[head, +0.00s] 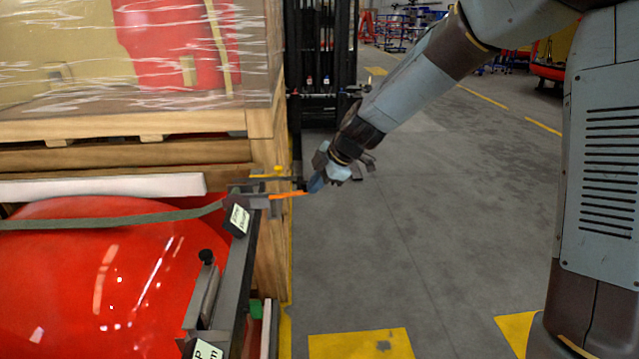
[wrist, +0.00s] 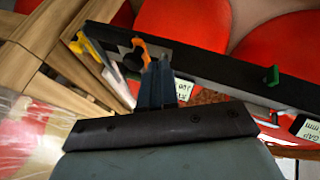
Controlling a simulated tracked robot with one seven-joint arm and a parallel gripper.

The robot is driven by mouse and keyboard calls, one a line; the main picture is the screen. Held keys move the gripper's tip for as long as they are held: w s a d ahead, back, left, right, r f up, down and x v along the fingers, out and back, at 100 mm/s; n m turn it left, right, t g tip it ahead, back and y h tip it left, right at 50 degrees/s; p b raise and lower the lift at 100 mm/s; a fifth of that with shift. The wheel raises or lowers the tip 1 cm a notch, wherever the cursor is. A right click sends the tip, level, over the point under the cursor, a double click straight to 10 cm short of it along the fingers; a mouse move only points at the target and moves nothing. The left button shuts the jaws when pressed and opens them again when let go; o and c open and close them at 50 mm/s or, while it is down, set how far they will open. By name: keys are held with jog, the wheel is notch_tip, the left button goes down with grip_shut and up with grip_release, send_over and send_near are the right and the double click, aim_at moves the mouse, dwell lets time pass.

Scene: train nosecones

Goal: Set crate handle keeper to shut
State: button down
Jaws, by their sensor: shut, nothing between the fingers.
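A dark metal frame (head: 236,272) runs along the crate's right side, and a fitting with an orange piece (head: 288,195) and a yellow piece (head: 276,171) sits at its far end. I cannot tell which part is the keeper. In the wrist view the orange piece (wrist: 141,52) looks like a small hook on the dark bar (wrist: 205,65), and a yellow-ended grey lever (wrist: 105,65) lies left of it. My gripper (head: 313,184) is shut and empty, just right of the orange piece. In the wrist view my gripper fingers (wrist: 160,68) are close to the orange piece; contact is unclear.
Red nosecones (head: 95,270) lie behind the frame at left, under a grey strap (head: 110,220). A wrapped wooden crate (head: 125,155) stands behind them. A green knob (wrist: 271,75) sits farther along the bar. A dark rack (head: 320,75) stands at the back. Floor at right (head: 440,220) is clear.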

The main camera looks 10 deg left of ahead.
jog(key=shift+w+a+f, duration=0.15)
jog(key=shift+w+a, duration=0.25)
jog(key=shift+w, duration=0.2)
